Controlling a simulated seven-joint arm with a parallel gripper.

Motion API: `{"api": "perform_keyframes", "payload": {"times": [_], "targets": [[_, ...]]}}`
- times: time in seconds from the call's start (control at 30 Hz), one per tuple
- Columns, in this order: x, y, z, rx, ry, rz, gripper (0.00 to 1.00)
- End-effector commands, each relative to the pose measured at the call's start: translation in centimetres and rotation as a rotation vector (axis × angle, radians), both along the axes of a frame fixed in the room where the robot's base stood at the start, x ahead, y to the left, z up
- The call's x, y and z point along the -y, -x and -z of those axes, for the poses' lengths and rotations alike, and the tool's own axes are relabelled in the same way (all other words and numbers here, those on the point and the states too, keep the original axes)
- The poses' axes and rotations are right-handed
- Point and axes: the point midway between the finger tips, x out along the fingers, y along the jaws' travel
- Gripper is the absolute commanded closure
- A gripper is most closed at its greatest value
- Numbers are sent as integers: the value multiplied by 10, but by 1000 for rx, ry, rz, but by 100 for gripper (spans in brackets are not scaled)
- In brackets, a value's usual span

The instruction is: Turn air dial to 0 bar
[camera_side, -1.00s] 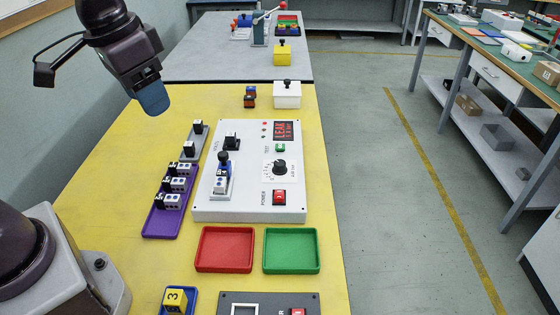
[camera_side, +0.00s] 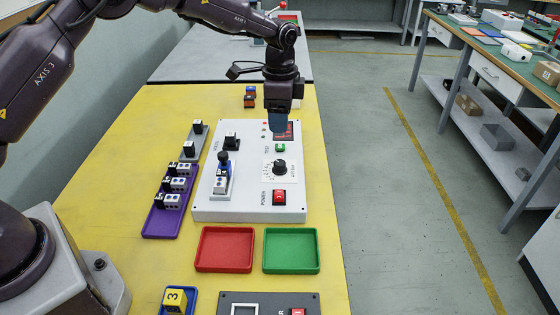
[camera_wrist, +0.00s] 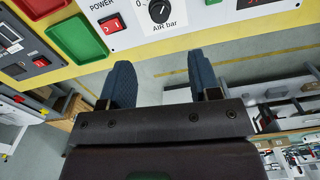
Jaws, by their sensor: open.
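The air dial (camera_side: 280,167) is a black round knob on a white scale plate on the right side of the white test panel (camera_side: 240,211). In the wrist view the dial (camera_wrist: 160,11) is at the top, labelled "AIR bar", with a 0 at the left of its scale; its exact setting is hard to read. My gripper (camera_side: 277,127) hangs pointing down above the panel, behind the dial in the side view, apart from it. In the wrist view its two blue fingers (camera_wrist: 161,85) are spread with nothing between them.
A red power switch (camera_side: 279,197) sits just in front of the dial and a green test button (camera_side: 280,148) behind it. A station with a blue-handled clamp (camera_side: 224,165) stands on the panel's left. Red (camera_side: 224,265) and green (camera_side: 291,267) trays lie in front.

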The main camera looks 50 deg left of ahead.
Motion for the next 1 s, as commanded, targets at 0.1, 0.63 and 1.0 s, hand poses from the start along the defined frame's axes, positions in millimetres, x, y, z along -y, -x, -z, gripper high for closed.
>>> {"api": "perform_keyframes", "payload": {"times": [0.1,0.63,1.0], "targets": [[0,0,10,-1,0,11,43],[0,1,109,-1,-1,8,43],[0,0,128,2,0,8,43]]}}
